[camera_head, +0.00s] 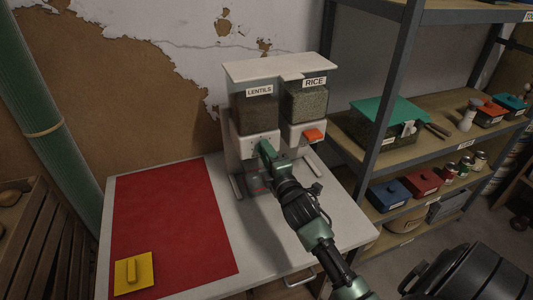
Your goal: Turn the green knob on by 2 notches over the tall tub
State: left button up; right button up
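A white two-bin dispenser (232,140) stands at the back of the white table. Its left bin is labelled LENTILS (259,91) and its right bin RICE (314,82). An orange knob (313,135) sits under the rice bin. My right gripper (266,151) is at the front of the lentils outlet. A green part there may be the green knob or a finger; I cannot tell them apart, nor whether the fingers are open or shut. I cannot make out a tall tub. My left gripper is out of view.
A wooden crate (40,240) stands at left.

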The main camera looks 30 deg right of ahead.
grip_shut()
jog(key=shift+m, duration=0.3)
jog(key=shift+f+m+p, duration=0.15)
jog(key=shift+m+p, duration=3.15)
jog(key=shift+m, duration=8.3)
jog(key=o, duration=0.8)
grip_release()
